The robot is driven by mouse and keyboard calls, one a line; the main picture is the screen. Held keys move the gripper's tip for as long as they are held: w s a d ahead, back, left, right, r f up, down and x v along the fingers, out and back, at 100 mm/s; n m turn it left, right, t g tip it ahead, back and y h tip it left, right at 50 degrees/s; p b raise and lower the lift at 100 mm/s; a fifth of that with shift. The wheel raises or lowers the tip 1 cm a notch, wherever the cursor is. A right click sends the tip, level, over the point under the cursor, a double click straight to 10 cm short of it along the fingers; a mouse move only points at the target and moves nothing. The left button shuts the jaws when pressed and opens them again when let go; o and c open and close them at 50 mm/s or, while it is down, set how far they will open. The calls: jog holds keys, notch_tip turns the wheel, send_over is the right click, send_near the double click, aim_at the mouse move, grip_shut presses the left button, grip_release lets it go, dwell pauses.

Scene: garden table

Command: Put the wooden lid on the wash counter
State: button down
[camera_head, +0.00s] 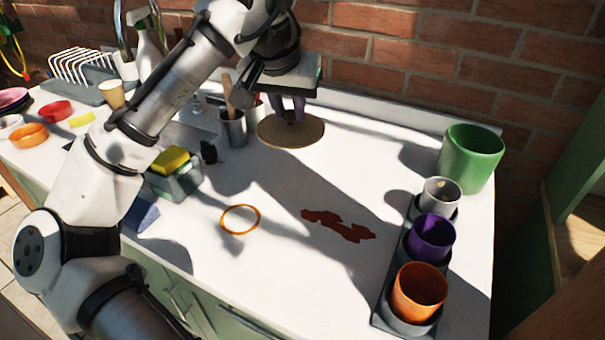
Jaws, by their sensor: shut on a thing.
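The wooden lid (268,133) is a round, light-brown disc at the back of the white wash counter (290,185). My gripper (290,112) points down over the lid's middle and is shut on it, with the fingers around its centre. The fingertips and the part they grip are partly hidden. The lid looks level and low over the counter, but I cannot tell whether it touches the surface.
Close left of the lid stands a metal utensil cup (233,130). An orange ring (240,220) and a dark-red spill (338,225) lie in front. A green pot (470,158) and a grey tray with cups (382,310) stand right. The brick wall (420,55) is behind.

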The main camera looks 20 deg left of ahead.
aim_at(281, 143)
notch_tip(281, 143, down, 14)
jog(key=shift+f+p, duration=0.25)
jog(key=shift+p, duration=0.05)
jog(key=c, duration=1.7)
grip_release()
jog(key=shift+f, duration=0.2)
jog(key=o, duration=0.5)
jog(key=shift+c, duration=0.2)
jog(key=shift+r, duration=0.1)
jog(key=b+v, duration=0.1)
jog(key=v, duration=1.1)
jog(key=shift+r, duration=0.2)
